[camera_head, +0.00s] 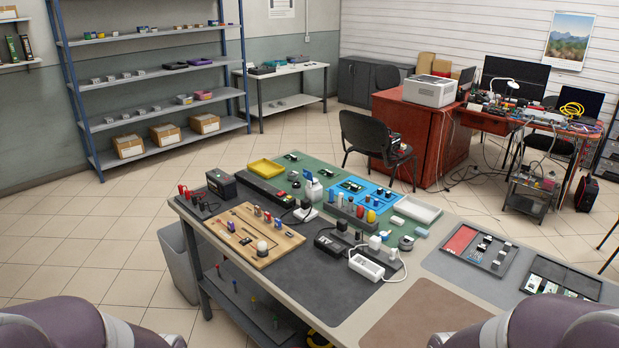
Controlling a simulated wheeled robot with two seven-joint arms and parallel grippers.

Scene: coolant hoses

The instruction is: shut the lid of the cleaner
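I cannot pick out the cleaner or an open lid with certainty in the head view. A white boxy machine (430,91) stands on a red cabinet (424,128) at the back right. It is too small to tell whether it is the cleaner or how any lid on it stands. Neither gripper is in view. Only rounded purple-grey parts of my own arms show at the bottom left and bottom right corners, far from that machine.
A long workbench (408,265) crowded with tools, blocks and trays lies in front of me. A black chair (375,140) stands before the red cabinet. Shelves (155,74) line the left wall. A grey bin (178,262) stands left of the bench. Tiled floor (75,240) is clear at left.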

